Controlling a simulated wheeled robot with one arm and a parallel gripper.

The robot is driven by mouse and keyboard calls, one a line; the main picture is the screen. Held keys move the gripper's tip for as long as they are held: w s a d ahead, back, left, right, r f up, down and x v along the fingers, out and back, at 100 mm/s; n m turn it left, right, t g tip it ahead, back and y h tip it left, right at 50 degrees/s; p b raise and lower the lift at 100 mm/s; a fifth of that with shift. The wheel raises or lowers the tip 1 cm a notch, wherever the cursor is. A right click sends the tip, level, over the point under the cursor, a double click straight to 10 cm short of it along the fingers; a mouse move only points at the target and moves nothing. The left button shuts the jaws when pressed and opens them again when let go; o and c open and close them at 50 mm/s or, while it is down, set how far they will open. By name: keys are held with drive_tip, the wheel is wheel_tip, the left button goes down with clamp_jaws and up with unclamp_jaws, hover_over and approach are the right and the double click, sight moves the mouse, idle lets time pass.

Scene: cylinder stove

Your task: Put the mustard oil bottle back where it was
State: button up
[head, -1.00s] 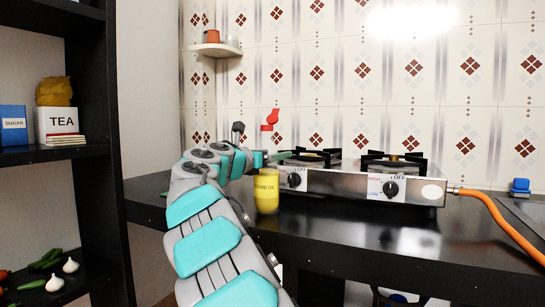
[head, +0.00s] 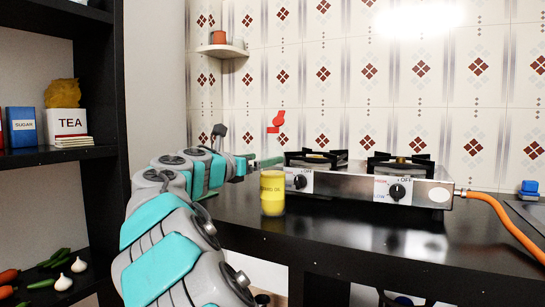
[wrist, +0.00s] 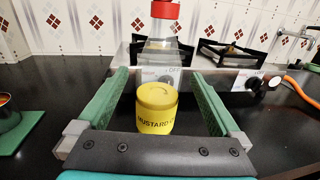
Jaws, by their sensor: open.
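The mustard oil bottle (head: 272,195) stands upright on the black counter in front of the stove's left end. It has a yellow lower part, a clear upper part and a red cap (head: 277,122). My gripper (head: 262,161) is at the bottle's upper part in the head view. In the wrist view my gripper (wrist: 160,76) is open, with one green finger on each side of the bottle (wrist: 156,112). Gaps show between the fingers and the yellow part.
A two-burner stove (head: 345,186) stands behind the bottle, with an orange hose (head: 490,207) at right. A dark rack (head: 60,156) at left holds tea and sugar boxes. A corner shelf (head: 222,51) holds an orange cup. A green mat (wrist: 20,135) lies left in the wrist view.

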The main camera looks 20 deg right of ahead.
drive_tip(key=shift+v, duration=1.95)
